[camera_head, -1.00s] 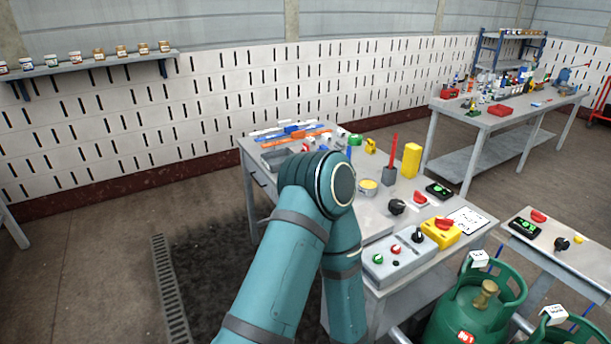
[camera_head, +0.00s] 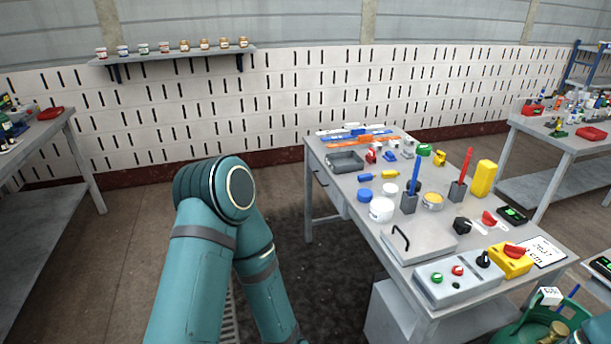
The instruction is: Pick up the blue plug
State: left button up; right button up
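Several small blue items lie on the grey workbench (camera_head: 335,190), and I cannot tell for sure which is the blue plug. A small blue piece (camera_head: 365,177) lies near the left edge, beside a yellow piece (camera_head: 390,174). A round blue cap or disc (camera_head: 365,195) lies just in front of it. A tall blue rod (camera_head: 415,172) stands upright in a grey block. One teal arm of mine is bent in the lower left of the view, left of the bench. Neither gripper is in view.
A white tub (camera_head: 381,210), a red rod (camera_head: 465,165) in a grey block and a yellow block (camera_head: 482,178) stand on the bench. A grey lidded box (camera_head: 418,245) and a switch panel (camera_head: 455,283) are at the front. Floor left of the bench is clear.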

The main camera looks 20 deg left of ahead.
aim_at(369, 177)
jog(key=u, duration=0.35)
jog(key=z, duration=0.5)
jog(key=j+z, duration=0.15)
jog(key=z, duration=0.35)
jog(key=j+z, duration=0.1)
jog(key=z, duration=0.35)
jog(key=j+z, duration=0.1)
jog(key=z, duration=0.4)
jog(key=k+j+z, duration=0.1)
jog(key=j+z, duration=0.3)
jog(key=k+j+z, duration=0.2)
jog(key=j+z, duration=0.25)
jog(key=k+j+z, duration=0.1)
jog(key=j+z, duration=0.25)
jog(key=k+j+z, duration=0.1)
jog(key=z, duration=0.3)
jog(key=k+j+z, duration=0.1)
jog(key=k+z, duration=0.25)
jog(key=k+j+z, duration=0.25)
jog(key=z, duration=0.2)
jog(key=k+j+z, duration=0.15)
jog(key=k+z, duration=0.2)
jog(key=z, duration=0.15)
jog(key=k+z, duration=0.2)
jog(key=k, duration=0.75)
jog(key=k+j, duration=0.15)
jog(key=k, duration=0.85)
jog(key=j+z, duration=0.05)
